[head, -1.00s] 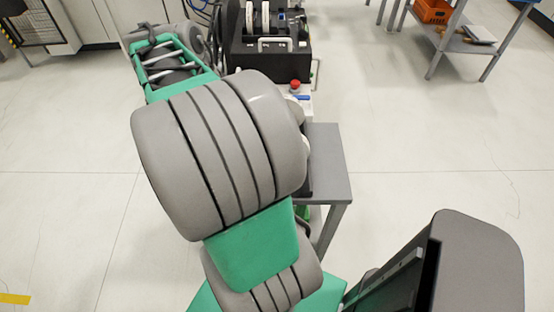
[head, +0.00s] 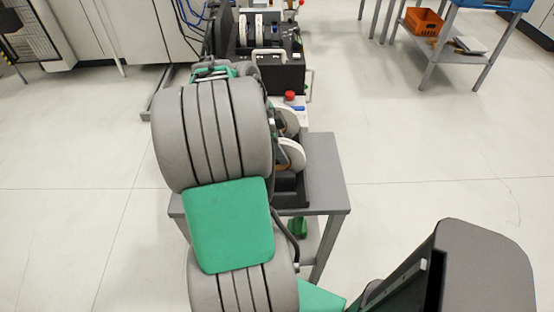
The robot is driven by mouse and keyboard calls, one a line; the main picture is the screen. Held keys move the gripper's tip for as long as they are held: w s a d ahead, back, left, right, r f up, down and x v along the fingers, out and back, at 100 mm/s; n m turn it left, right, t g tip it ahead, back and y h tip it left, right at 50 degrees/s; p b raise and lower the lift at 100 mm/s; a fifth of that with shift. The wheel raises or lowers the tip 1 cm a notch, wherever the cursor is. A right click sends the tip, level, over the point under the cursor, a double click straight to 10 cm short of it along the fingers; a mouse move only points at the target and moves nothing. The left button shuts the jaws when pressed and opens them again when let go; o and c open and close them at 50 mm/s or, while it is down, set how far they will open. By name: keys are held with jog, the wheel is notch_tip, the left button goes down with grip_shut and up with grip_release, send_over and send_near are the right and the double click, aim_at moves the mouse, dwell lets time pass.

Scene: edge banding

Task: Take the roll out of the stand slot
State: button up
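Two pale rolls with brownish edges stand upright in a dark stand (head: 318,170) on a small grey table (head: 335,200). The nearer roll (head: 292,155) and the farther roll (head: 288,121) are both partly covered on the left by my arm. The left part of the stand and its slots are hidden behind my arm. My gripper is not visible; my thick grey and green arm links block that area. I cannot tell whether it touches a roll.
A black machine (head: 272,75) with white rolls on top stands beyond the table. A red button (head: 289,96) sits between them. A shelf table (head: 462,45) with an orange bin (head: 423,21) is at the back right.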

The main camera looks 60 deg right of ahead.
grip_shut()
dwell(1.2)
